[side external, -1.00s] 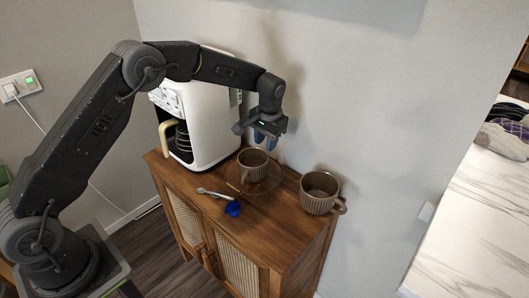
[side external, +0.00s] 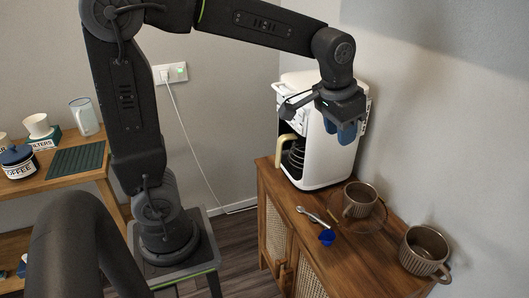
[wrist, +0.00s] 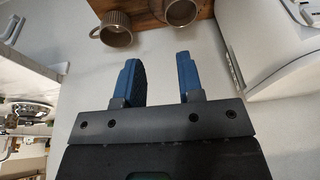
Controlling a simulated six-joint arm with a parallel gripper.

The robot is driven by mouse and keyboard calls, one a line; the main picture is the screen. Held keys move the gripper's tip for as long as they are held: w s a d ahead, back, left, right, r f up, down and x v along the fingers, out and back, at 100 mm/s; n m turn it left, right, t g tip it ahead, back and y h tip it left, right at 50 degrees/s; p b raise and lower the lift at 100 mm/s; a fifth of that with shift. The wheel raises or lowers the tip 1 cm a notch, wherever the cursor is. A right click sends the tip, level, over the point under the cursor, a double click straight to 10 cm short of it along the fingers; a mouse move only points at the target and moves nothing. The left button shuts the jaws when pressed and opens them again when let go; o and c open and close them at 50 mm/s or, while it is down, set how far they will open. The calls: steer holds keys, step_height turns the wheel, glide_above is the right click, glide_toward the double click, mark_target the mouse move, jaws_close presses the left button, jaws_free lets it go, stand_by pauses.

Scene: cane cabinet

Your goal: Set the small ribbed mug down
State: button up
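The small ribbed mug (side external: 359,201), brown and upright, stands on a brown see-through saucer (side external: 376,222) on the wooden cabinet. In the wrist view the small mug (wrist: 181,12) is at the top edge, partly cut off. My gripper (side external: 346,135) is above and behind the mug, near the coffee machine's right front. In the wrist view my gripper (wrist: 158,75) has its blue fingers spread with nothing between them. It is clear of the mug.
A larger ribbed mug (side external: 425,250) stands at the cabinet's right. A spoon (side external: 315,216) and a blue scoop (side external: 327,237) lie left of the saucer. The white coffee machine (side external: 318,160) stands at the back, close to my gripper. A shelf (side external: 75,175) stands at far left.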

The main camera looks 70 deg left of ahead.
steer(key=s+f+t, duration=0.1)
steer(key=s+t, duration=0.1)
steer(key=s, duration=1.5)
steer(key=shift+d+h, duration=0.3)
steer(key=shift+d, duration=0.05)
